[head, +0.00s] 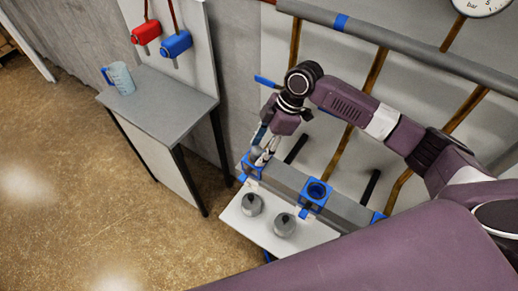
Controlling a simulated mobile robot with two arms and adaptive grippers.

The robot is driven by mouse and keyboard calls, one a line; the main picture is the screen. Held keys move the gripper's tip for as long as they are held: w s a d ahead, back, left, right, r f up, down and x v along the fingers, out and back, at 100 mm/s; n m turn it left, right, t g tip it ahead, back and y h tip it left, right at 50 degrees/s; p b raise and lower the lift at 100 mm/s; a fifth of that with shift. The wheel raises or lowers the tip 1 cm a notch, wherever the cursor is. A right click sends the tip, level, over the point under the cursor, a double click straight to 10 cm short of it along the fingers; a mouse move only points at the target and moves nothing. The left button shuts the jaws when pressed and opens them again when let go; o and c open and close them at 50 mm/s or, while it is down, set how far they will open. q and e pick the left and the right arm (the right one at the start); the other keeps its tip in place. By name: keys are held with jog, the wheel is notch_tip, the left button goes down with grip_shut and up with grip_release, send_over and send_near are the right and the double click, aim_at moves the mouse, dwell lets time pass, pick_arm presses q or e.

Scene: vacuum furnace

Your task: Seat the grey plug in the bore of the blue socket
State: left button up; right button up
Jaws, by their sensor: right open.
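A blue socket (316,194) with a round open bore on top is fixed on the grey rail. A second blue socket (250,168) is further left, partly hidden by my right gripper (265,155). The right gripper is open, pointing down at the top of this left socket. A grey rounded thing (257,152), possibly a plug, shows at the fingers over that socket; I cannot tell whether it is in the bore. My left gripper is not in view.
A third blue part (377,217) shows further right along the rail. Copper pipes and a large grey pipe (400,57) run behind my right arm. A grey side table (160,105) with a measuring jug (121,78) stands at the left. Open floor lies in front.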

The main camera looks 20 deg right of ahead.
jog(key=v, duration=1.1)
